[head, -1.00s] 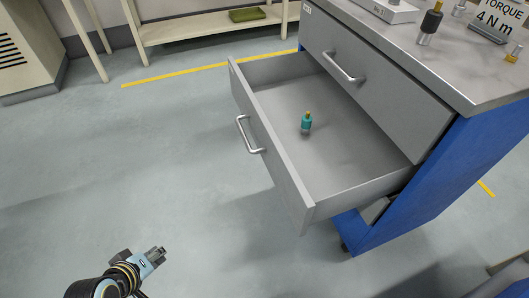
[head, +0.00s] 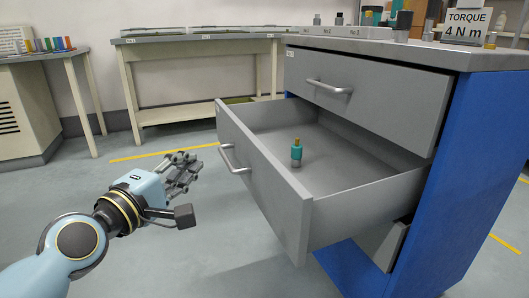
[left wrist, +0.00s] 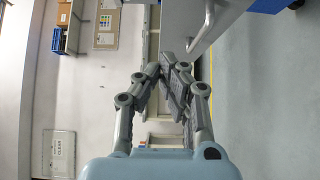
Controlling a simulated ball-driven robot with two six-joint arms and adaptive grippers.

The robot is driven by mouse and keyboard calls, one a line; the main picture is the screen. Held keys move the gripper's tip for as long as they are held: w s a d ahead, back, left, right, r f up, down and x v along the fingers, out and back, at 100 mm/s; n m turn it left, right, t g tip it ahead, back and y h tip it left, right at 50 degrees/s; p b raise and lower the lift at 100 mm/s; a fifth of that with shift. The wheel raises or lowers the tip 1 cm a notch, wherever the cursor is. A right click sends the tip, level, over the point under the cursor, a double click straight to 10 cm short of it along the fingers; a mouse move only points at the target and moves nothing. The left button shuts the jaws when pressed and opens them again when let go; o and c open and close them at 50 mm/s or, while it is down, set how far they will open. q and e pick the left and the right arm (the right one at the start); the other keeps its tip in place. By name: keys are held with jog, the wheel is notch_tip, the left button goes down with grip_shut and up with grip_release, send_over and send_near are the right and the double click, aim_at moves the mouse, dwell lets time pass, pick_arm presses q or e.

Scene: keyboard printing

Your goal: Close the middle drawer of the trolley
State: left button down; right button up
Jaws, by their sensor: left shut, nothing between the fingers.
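The blue-sided trolley (head: 462,170) stands at the right in the head view, with grey drawer fronts. Its middle drawer (head: 258,185) is pulled far out. A small teal bottle with a yellowish top (head: 296,152) stands upright inside it. The middle drawer's handle (head: 232,160) is on its front panel; a bar handle also shows in the left wrist view (left wrist: 206,30). My left gripper (head: 192,168) is shut and empty, to the left of the drawer front and apart from the handle in the head view. My right gripper is not in view.
The top drawer (head: 365,95) is closed. Bottles and a torque sign (head: 466,24) stand on the trolley top. A long workbench (head: 200,45) is behind, a smaller table (head: 45,55) at left. Floor left of the drawer is clear.

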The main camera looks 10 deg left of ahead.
pick_arm(q)
jog(key=w+d, duration=0.1)
jog(key=w, duration=0.2)
jog(key=w+d+b, duration=0.1)
jog(key=w+d, duration=0.1)
jog(key=w, duration=0.2)
jog(key=w+d+b, duration=0.1)
jog(key=w, duration=0.3)
jog(key=shift+w+d+f, duration=0.1)
jog(key=shift+w+d, duration=0.1)
jog(key=shift+d, duration=0.15)
jog(key=shift+w+d, duration=0.15)
jog(key=shift+d, duration=0.1)
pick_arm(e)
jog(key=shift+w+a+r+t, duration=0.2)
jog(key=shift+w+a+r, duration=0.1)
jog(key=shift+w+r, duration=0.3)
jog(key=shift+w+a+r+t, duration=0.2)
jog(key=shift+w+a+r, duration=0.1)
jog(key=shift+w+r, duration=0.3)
pick_arm(q)
jog(key=shift+w, duration=0.1)
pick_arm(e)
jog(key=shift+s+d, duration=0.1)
